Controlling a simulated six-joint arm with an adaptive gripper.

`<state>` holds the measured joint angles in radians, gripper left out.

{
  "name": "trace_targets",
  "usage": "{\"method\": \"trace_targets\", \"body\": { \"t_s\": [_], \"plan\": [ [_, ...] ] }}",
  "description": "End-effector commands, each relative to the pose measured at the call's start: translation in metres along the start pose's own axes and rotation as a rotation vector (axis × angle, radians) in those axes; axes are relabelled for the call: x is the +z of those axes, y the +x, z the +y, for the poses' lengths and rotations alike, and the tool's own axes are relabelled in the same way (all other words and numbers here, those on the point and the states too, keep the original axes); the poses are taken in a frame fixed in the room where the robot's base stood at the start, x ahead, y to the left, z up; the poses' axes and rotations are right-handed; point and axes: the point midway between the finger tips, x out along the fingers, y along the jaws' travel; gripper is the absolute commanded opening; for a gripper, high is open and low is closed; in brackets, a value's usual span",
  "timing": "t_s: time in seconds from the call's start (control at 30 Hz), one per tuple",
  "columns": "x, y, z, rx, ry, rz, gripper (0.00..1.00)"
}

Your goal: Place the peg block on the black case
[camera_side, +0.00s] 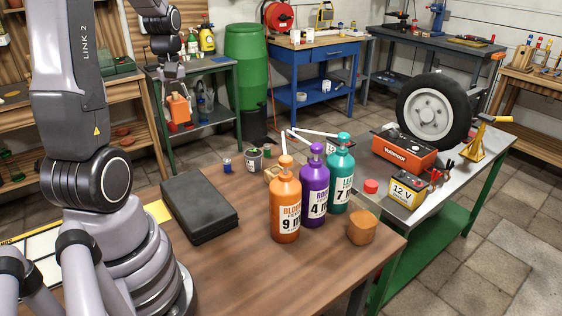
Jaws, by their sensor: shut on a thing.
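My gripper (172,85) hangs in the upper left of the side view, its fingers closed on an orange block that I take to be the peg block (179,109). The block is in the air, above and behind the black case in the picture. Small red parts show at its lower edge; I cannot tell if they belong to it or to things behind. The black case (199,205) lies flat and closed on the brown wooden table (240,270), beside my arm's base. Nothing rests on its top.
Orange (286,205), purple (315,190) and teal (341,178) bottles stand right of the case. An orange-brown cylinder (362,228) stands near the table's right edge. A small grey bucket (254,160) stands behind the case. A battery (407,191) and wheel (433,108) occupy the right bench.

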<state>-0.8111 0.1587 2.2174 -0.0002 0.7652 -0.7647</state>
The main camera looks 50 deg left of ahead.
Motion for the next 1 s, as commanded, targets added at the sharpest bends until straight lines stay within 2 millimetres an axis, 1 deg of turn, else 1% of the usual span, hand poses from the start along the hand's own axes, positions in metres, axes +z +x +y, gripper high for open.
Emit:
{"method": "trace_targets", "body": {
  "t_s": [0.03,0.17,0.2,0.27,0.3,0.4,0.5,0.63,0.8,0.93,1.0],
  "plan": [
    [0.001,0.014,-0.001,-0.006,0.001,-0.006,0.03],
    [0.002,0.050,-0.001,-0.008,0.003,-0.008,0.03],
    [0.002,0.062,-0.001,-0.008,0.003,-0.008,0.03],
    [0.002,0.081,-0.001,-0.008,0.004,-0.008,0.03],
    [0.002,0.093,-0.001,-0.008,0.004,-0.008,0.03],
    [0.002,0.120,-0.001,-0.007,0.004,-0.007,0.03],
    [0.001,0.139,0.000,-0.005,0.005,-0.005,0.03],
    [0.001,0.157,0.000,-0.004,0.005,-0.004,0.03],
    [0.001,0.186,0.000,-0.004,0.005,-0.004,0.03],
    [0.001,0.199,0.000,-0.002,0.005,-0.002,0.03],
    [0.001,0.209,0.000,-0.003,0.005,-0.002,0.03]
  ]
}}
